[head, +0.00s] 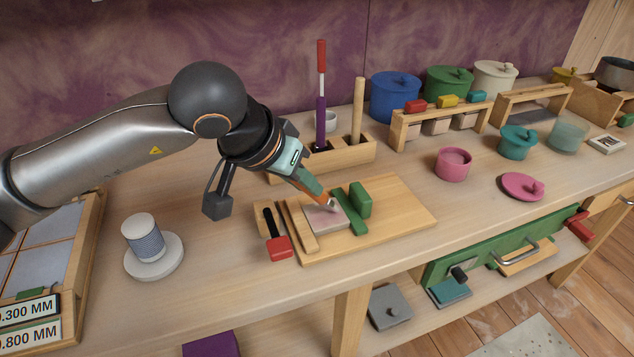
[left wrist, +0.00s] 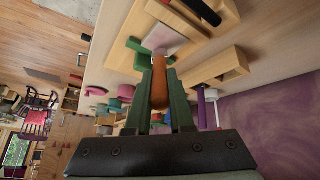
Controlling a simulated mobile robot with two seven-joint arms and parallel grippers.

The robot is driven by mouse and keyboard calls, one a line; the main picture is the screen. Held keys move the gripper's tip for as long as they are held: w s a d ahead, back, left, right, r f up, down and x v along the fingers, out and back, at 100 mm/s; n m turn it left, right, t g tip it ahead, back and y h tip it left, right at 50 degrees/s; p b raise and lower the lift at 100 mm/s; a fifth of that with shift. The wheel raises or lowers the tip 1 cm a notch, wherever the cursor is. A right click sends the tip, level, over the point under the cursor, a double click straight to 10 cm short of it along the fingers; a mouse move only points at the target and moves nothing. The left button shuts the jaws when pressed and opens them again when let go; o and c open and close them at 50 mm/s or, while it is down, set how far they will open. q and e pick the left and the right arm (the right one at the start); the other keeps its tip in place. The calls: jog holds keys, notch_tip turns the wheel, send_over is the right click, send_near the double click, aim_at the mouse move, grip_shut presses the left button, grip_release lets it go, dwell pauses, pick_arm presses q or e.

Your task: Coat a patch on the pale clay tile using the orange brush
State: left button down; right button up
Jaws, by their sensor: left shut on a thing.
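The pale clay tile (head: 318,220) lies on a wooden board (head: 408,212), between a wooden strip at its left and a green bar at its right. My left gripper (head: 313,190) is shut on the orange brush (head: 325,200), whose tip is at the far right part of the tile. I cannot tell whether the tip touches it. In the left wrist view the orange handle (left wrist: 159,85) sits between my two green fingers, and part of the tile (left wrist: 163,40) shows beyond. No coated patch can be made out. My right gripper is not in view.
A wooden holder (head: 352,155) with upright tools stands behind. A thread spool (head: 143,240) stands at left, a pink cup (head: 453,164) and pink lid (head: 523,186) at right. The tabletop front right of the board is clear.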

pick_arm(q)
jog(key=b, duration=0.2)
send_over(269, 224)
jog(key=s, duration=0.2)
jog(key=shift+w+d+f, duration=0.2)
jog(key=shift+w+f, duration=0.05)
jog(key=shift+w+a+f+b, duration=0.1)
jog(key=shift+w+a+b, duration=0.15)
jog(key=shift+w, duration=0.5)
jog(key=shift+w+d, duration=0.4)
jog(key=shift+d, duration=0.95)
jog(key=shift+w+d, duration=0.45)
jog(key=shift+d, duration=0.85)
jog(key=shift+w+d, duration=0.4)
jog(key=shift+d, duration=0.95)
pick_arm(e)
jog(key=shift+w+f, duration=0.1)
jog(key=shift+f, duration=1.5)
pick_arm(q)
notch_tip(269, 224, up, 6)
jog(key=p, duration=0.4)
jog(key=shift+r, duration=0.25)
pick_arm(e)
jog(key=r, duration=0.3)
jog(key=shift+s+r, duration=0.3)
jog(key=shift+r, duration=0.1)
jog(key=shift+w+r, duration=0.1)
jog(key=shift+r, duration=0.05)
